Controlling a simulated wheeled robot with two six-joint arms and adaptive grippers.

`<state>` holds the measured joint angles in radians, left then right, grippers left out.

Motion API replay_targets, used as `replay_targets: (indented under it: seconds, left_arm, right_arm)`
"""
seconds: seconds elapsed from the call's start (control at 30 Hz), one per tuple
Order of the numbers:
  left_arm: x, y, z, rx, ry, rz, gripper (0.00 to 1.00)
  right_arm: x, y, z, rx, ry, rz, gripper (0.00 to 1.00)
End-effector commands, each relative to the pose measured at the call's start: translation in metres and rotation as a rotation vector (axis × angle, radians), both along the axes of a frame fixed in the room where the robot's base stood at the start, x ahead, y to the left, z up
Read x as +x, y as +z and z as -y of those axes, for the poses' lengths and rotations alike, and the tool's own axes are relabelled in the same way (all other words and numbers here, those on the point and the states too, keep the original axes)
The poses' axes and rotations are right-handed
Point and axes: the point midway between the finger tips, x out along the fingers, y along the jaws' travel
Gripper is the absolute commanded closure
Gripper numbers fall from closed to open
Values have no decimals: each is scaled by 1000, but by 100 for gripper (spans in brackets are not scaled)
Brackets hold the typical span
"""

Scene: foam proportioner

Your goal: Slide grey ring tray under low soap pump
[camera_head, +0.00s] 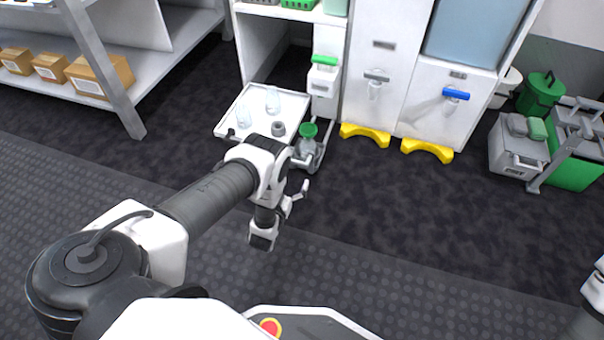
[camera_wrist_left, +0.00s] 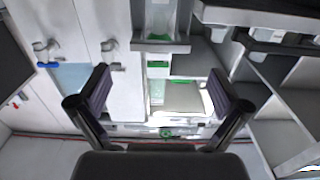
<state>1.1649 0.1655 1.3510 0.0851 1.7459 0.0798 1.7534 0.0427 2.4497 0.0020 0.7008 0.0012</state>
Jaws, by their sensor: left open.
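A white tray (camera_head: 294,101) pulled out low from the cabinet carries a small grey ring-shaped piece (camera_head: 278,128) and clear glass vessels. I cannot tell for certain whether this piece is the grey ring tray. A dispenser with a green lever (camera_head: 323,62) is above and right of the tray. A green-capped clear bottle (camera_head: 308,142) stands at the tray's right; I cannot tell which is the low soap pump. My left gripper (camera_head: 296,198) is in front of and below the tray, apart from it. In the left wrist view its fingers (camera_wrist_left: 160,92) are spread with nothing between them.
Two wall taps, one grey (camera_head: 376,76) and one blue (camera_head: 456,95), sit to the right above yellow feet (camera_head: 427,150). A grey box (camera_head: 517,150) and green bins stand at far right. Shelves with cardboard boxes (camera_head: 100,76) are at left. The dark floor between is clear.

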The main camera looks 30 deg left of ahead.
Motion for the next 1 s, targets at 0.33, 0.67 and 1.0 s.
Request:
replay_targets:
  seconds: [0.33, 0.67, 1.0]
  left_arm:
    - [59, -1, -14, 1, 1, 4, 0]
    - [73, 4, -17, 0, 0, 0, 0]
    - [73, 3, -17, 0, 0, 0, 79]
  right_arm:
    - [1, -34, 1, -1, -7, 4, 0]
    - [2, -36, 1, -1, -9, 6, 0]
    - [2, -36, 1, -1, -9, 5, 0]
